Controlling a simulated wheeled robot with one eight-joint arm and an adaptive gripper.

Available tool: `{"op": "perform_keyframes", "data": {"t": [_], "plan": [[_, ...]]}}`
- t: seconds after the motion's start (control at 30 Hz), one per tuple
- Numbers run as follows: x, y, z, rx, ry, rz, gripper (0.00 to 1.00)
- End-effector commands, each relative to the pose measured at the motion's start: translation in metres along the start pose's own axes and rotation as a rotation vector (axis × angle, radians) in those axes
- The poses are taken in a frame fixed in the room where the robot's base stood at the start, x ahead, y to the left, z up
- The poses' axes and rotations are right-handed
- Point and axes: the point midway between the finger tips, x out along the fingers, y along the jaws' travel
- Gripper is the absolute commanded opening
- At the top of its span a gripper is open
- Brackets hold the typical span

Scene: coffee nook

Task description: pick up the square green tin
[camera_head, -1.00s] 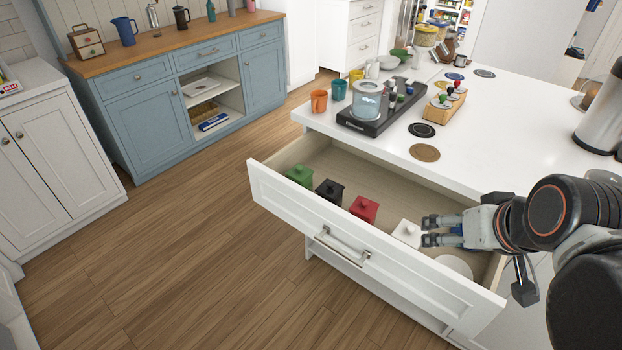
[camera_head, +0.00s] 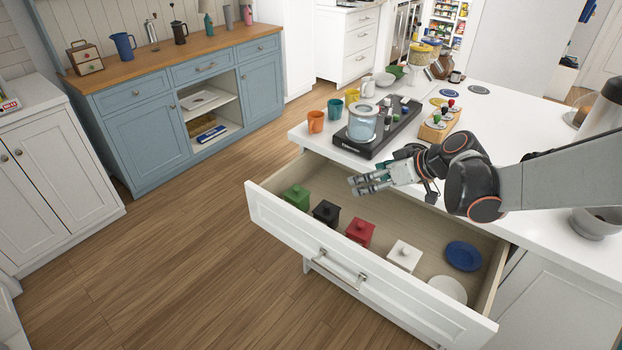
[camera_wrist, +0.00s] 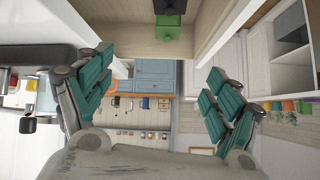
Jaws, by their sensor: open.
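The square green tin (camera_head: 297,197) stands upright at the left end of the open drawer (camera_head: 345,262), left of a black tin (camera_head: 326,213). In the wrist view the green tin (camera_wrist: 173,41) is at the top centre, with the black tin (camera_wrist: 170,8) above it. My gripper (camera_head: 354,185) is above the drawer, to the right of and higher than the green tin, pointing left. It is open and empty; its two teal-padded fingers (camera_wrist: 155,95) stand wide apart in the wrist view. Nothing hides the green tin's lid.
A red tin (camera_head: 360,232) and a white tin (camera_head: 404,256) continue the row. A blue plate (camera_head: 463,256) and a white plate (camera_head: 448,288) lie at the drawer's right end. The counter (camera_head: 520,125) above bears a black tray (camera_head: 377,140) with a glass vessel, and several cups.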

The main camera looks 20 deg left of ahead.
Motion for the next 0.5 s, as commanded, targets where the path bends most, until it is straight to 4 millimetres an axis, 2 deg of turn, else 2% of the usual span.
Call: {"op": "perform_keyframes", "data": {"t": [0.1,0.3,0.5], "plan": [[0.038,0.006,-0.004,-0.078,0.051,-0.066,0.84],[0.093,0.009,-0.001,-0.204,0.146,-0.156,0.84],[0.126,0.006,0.007,-0.286,0.215,-0.208,0.84]]}}
